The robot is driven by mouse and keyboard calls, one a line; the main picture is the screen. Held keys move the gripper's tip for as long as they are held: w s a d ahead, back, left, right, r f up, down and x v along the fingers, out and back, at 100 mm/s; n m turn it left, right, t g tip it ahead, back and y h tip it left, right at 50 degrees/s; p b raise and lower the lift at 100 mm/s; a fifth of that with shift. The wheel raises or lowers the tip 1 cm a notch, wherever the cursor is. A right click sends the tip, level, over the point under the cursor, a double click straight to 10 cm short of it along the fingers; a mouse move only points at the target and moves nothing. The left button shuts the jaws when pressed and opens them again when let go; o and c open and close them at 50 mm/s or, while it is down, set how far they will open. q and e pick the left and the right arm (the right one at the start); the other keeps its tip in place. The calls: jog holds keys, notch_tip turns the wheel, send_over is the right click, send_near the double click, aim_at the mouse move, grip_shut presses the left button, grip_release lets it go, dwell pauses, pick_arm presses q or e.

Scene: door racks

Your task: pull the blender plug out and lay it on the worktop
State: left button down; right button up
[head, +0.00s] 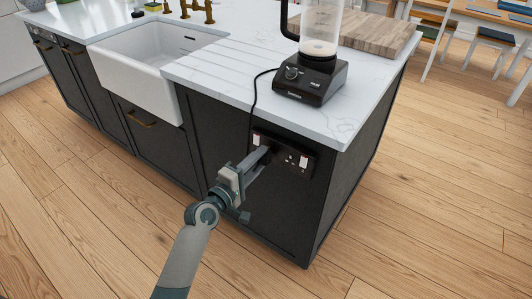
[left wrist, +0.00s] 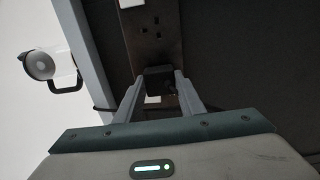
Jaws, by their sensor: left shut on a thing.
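The black blender plug (left wrist: 157,79) sits at the socket plate (head: 292,157) on the dark end panel of the island; the plate also shows in the left wrist view (left wrist: 153,40). My left gripper (head: 266,157) reaches up to the plate's left socket, its fingers shut on the plug from both sides. I cannot tell whether the pins are still in the socket. The black blender (head: 310,78) stands upright on the white worktop (head: 213,69), its cord (head: 254,95) running over the edge down to the plug. My right gripper is in neither view.
A wooden board (head: 367,36) lies behind the blender. A white sink (head: 150,58) with brass taps (head: 190,10) is to the left. The worktop between sink and blender is clear. The worktop edge overhangs the socket panel. Wooden floor is open around the island.

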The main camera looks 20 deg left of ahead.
aim_at(261, 159)
pick_arm(q)
jog(key=p+v, duration=0.1)
jog(key=v, duration=0.3)
jog(key=shift+s, duration=0.25)
dwell(0.8)
jog(key=shift+s+a, duration=0.1)
dwell(0.4)
jog(key=shift+v, duration=1.45)
jog(key=shift+r, duration=0.15)
notch_tip(261, 159, up, 21)
jog(key=p, duration=2.1)
jog(key=shift+p, duration=0.3)
dwell(0.4)
